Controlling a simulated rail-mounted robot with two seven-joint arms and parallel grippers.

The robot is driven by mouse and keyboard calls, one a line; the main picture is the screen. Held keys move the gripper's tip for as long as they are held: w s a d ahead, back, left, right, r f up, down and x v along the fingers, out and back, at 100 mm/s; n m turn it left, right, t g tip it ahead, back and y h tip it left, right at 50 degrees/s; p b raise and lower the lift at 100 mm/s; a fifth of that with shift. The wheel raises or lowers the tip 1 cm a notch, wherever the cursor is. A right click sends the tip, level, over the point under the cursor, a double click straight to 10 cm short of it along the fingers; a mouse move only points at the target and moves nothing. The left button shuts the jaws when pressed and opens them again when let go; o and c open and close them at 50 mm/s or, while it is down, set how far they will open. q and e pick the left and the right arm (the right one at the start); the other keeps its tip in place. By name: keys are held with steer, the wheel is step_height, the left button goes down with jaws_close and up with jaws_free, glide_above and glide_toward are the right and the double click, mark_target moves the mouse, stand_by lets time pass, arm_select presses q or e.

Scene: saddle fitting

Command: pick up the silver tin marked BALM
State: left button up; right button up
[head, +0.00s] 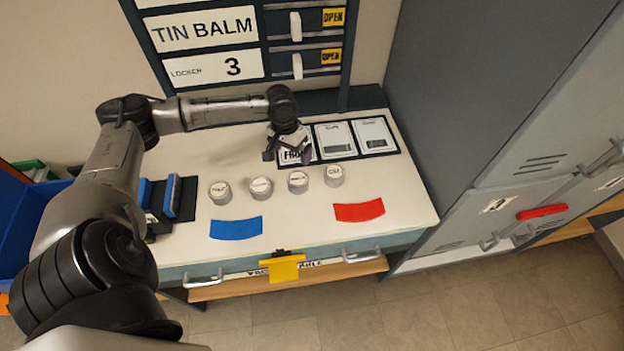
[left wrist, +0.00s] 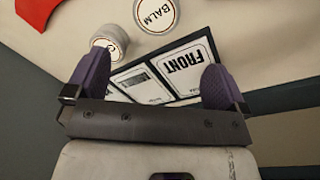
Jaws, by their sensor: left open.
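Several silver tins with white round lids stand in a row on the white tabletop. The lid lettering is too small to read surely in the head view. In the left wrist view, the tin marked BALM (left wrist: 155,14) is at the top edge, partly cut off. It appears to be the third tin from the left (head: 298,181) in the head view. Another tin (left wrist: 108,40) is beside it, close to one finger. My left gripper (head: 287,156) is open and empty, behind the row, over the dark-framed mat. Its purple fingers also show in the left wrist view (left wrist: 157,66). My right gripper is out of view.
The dark mat (head: 354,154) with white cards, one marked FRONT, lies behind the tins. A blue patch (head: 236,228) and a red patch (head: 359,211) lie in front. A blue rack (head: 172,195) stands left. A sign board (head: 205,30) reads TIN BALM, LOCKER 3. Grey lockers (head: 480,120) stand right.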

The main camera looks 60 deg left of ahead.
arm_select(q)
glide_above(298, 178)
steer(key=a, duration=0.1)
steer(key=f, duration=0.7)
steer(key=shift+s+b, duration=0.3)
steer(key=shift+s, duration=0.05)
steer(key=shift+w+d+f, duration=0.1)
steer(key=shift+d+f, duration=0.05)
steer(key=shift+f, duration=0.9)
steer(key=shift+w+d+f, duration=0.15)
steer(key=shift+d+f, duration=0.05)
steer(key=shift+f, duration=0.9)
steer(key=shift+w+d+f, duration=0.1)
steer(key=shift+d+f, duration=0.05)
steer(key=shift+f, duration=0.9)
steer(key=shift+c, duration=0.5)
steer(key=c, duration=0.9)
